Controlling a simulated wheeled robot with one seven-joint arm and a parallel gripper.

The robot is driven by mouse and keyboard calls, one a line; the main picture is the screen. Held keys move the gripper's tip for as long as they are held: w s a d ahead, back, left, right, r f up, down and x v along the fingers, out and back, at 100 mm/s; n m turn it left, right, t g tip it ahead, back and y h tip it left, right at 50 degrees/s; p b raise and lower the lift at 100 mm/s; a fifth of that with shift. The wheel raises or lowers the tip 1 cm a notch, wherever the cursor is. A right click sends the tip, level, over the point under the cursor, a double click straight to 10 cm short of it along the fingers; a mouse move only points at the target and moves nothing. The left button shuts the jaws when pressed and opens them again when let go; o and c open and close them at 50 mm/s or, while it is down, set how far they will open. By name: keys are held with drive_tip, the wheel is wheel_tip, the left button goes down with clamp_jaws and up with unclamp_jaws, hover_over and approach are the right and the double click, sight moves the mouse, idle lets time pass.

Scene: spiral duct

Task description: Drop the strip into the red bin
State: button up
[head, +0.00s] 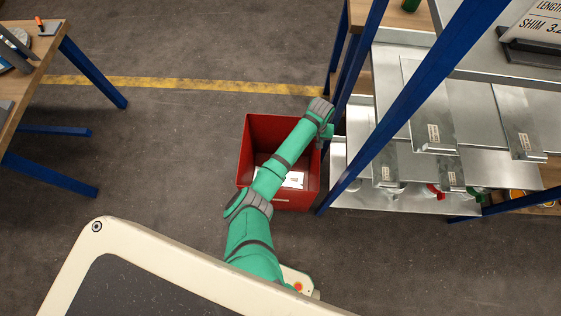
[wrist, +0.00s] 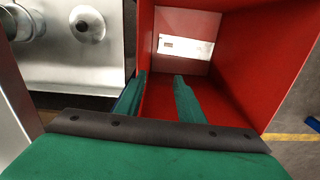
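The red bin (head: 256,137) stands on the floor in the head view, beside the blue-legged shelf. A pale strip with a white label (head: 293,180) lies inside it, partly hidden behind my arm. In the wrist view the red bin (wrist: 248,60) fills the middle and right, and the pale strip (wrist: 185,47) shows at its far end, apart from my fingers. My gripper (wrist: 159,76) is over the bin with its two green fingers apart and nothing between them. In the head view its fingers cannot be made out.
The metal shelf (head: 350,148) with its blue post (head: 385,110) stands close to the bin's right side. Sheet-metal pieces with labels (head: 434,138) lie on it. A wooden table (head: 42,62) is at far left. The floor left of the bin is clear, crossed by a yellow line (head: 180,84).

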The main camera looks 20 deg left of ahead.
wheel_tip(320, 180, up, 9)
drive_tip(key=shift+f, duration=0.2)
drive_tip(key=shift+a, duration=0.15)
idle(0.5)
